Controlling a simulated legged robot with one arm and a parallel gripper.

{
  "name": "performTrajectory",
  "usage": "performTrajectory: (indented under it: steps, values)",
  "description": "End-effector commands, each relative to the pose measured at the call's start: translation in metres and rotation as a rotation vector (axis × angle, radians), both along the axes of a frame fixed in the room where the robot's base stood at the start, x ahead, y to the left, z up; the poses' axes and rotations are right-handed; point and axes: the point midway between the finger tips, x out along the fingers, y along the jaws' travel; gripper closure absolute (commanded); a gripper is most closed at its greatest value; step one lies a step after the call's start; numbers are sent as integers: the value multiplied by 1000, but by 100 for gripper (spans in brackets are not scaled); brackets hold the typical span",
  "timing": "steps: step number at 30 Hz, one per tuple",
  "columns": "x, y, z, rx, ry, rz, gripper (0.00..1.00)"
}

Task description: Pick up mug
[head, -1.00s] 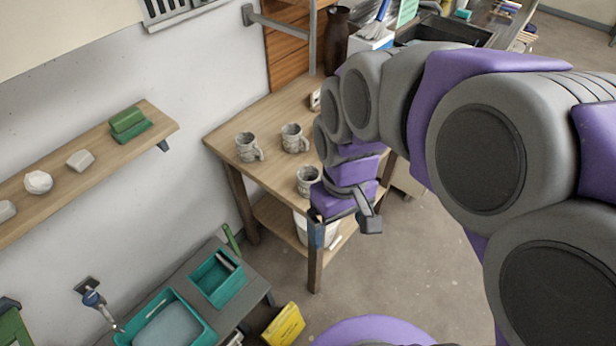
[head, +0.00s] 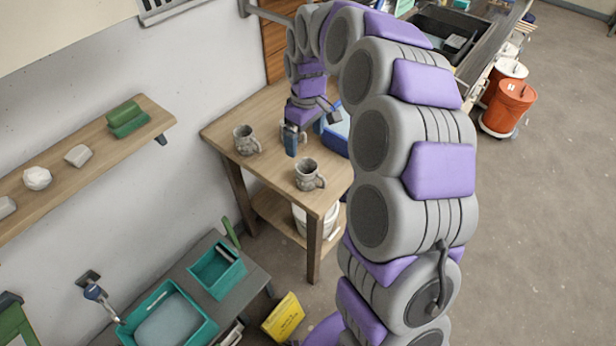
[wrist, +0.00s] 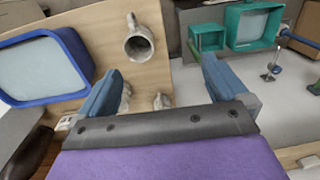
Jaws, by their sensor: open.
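Grey speckled mugs stand upright on the wooden table (head: 232,127). In the head view one mug (head: 246,140) is at the back left and another (head: 308,175) is near the front edge. A third mug (head: 303,135) is mostly hidden behind my gripper (head: 312,128). In the wrist view one mug (wrist: 138,45) shows clear beyond the fingertips. Two more mugs, (wrist: 162,101) and (wrist: 124,97), sit low by the left finger, partly hidden. My gripper (wrist: 160,64) is open and empty, over the table near the mugs. No finger visibly closes on a mug.
A blue tray (head: 337,140) lies on the table right of the mugs; it also shows in the wrist view (wrist: 70,40). Teal bins (head: 219,264) stand on a low bench in front. A wall shelf (head: 95,150) is at left. Buckets (head: 508,104) stand far right.

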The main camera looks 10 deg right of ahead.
Motion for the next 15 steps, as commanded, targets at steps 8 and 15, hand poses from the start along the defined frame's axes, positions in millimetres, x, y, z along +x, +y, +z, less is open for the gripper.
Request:
performTrajectory:
  steps: [8, 15]
  values:
    - [47, -15, -30, -30, -16, 41, 0]
    - [57, -21, -41, -41, -21, 52, 0]
